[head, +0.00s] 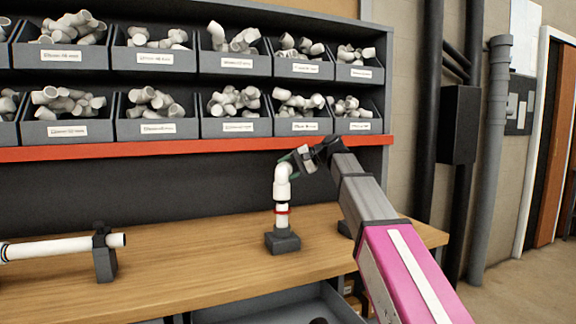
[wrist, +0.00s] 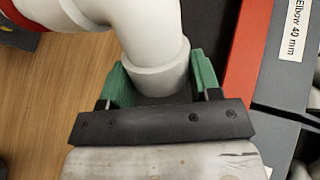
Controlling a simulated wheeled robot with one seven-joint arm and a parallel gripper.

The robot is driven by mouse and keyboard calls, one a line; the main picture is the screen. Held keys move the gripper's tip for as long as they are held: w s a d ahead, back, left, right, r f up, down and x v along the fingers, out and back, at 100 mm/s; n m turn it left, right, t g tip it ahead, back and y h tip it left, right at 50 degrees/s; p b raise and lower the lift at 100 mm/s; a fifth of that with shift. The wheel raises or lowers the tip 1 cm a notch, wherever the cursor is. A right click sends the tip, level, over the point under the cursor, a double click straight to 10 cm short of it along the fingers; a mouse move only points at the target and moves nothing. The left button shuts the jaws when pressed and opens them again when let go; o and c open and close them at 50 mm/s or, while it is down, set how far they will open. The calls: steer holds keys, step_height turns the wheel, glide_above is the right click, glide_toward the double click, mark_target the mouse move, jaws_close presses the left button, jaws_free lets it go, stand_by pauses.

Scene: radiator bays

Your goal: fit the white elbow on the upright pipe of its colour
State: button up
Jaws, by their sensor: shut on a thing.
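The white elbow (head: 283,172) is at the top of a white upright pipe (head: 281,221) on the workbench. The pipe has a red band and stands in a dark block base (head: 282,242). In the head view the elbow looks in line with the pipe, its lower end meeting the pipe's top; how deep it sits cannot be told. My gripper (head: 300,158) is at the elbow's upper, side-facing end. In the wrist view the green fingers of my gripper (wrist: 160,85) are on both sides of the elbow's end (wrist: 155,55), shut on it. The red band shows at the upper left.
Shelves of grey bins (head: 155,58) with white fittings stand behind, with a red shelf edge (head: 190,147) above the bench. A white horizontal pipe (head: 60,247) in a dark holder (head: 104,255) lies left. The wooden bench (head: 200,255) between is clear. An open drawer (head: 285,308) is below.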

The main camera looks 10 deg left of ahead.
steer(key=shift+f, duration=1.8)
steer(key=o, duration=1)
steer(key=shift+o, duration=0.2)
steer(key=v, duration=1)
steer(key=shift+d, duration=0.35)
